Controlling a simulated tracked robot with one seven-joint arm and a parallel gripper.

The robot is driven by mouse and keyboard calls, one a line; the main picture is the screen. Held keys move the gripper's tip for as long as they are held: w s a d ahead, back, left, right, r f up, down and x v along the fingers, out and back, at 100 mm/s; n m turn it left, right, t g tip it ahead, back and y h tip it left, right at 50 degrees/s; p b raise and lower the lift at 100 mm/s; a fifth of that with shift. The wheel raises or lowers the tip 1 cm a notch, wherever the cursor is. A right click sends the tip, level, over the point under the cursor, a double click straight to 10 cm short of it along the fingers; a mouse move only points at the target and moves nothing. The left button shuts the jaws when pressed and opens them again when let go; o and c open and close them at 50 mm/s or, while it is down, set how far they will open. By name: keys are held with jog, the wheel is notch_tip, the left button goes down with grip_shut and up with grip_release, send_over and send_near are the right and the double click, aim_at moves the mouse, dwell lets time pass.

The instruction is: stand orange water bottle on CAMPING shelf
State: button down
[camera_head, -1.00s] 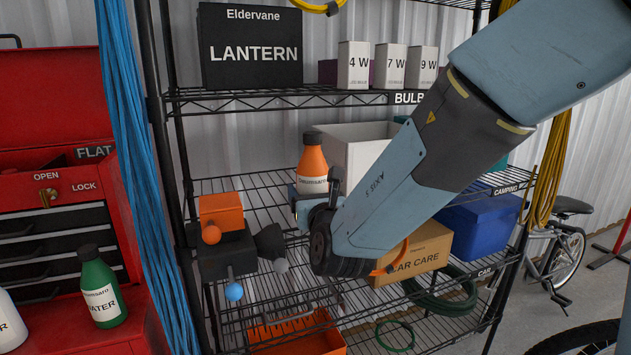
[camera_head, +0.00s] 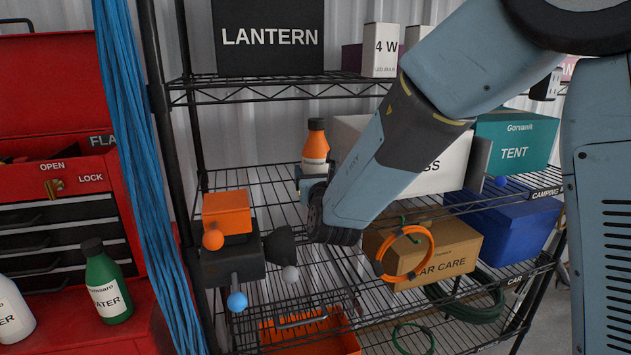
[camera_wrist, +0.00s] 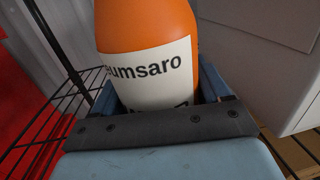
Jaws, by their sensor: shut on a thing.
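The orange water bottle (camera_head: 315,145) has a black cap and a white label, and stands roughly upright at the camping shelf, left of a white box. My gripper (camera_head: 311,178) is shut on its lower part; my forearm hides part of the hold. In the wrist view the bottle (camera_wrist: 148,60) sits between the jaws (camera_wrist: 160,95), its label facing me. The camping shelf (camera_head: 256,187) is a black wire rack with a CAMPING tag at its right front edge. I cannot tell whether the bottle's base touches the wire.
The white box (camera_head: 452,165) and a teal TENT box (camera_head: 515,140) fill the right of the shelf. A black device with an orange block (camera_head: 226,211) is at the front left. A green bottle (camera_head: 106,285) stands on the red cabinet. Bare wire lies left of the held bottle.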

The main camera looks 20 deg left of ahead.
jog(key=shift+f, duration=1)
jog(key=shift+f, duration=0.1)
grip_release()
jog(key=shift+s, duration=0.1)
jog(key=shift+s+d, duration=0.2)
jog(key=shift+s, duration=0.15)
jog(key=v, duration=1.1)
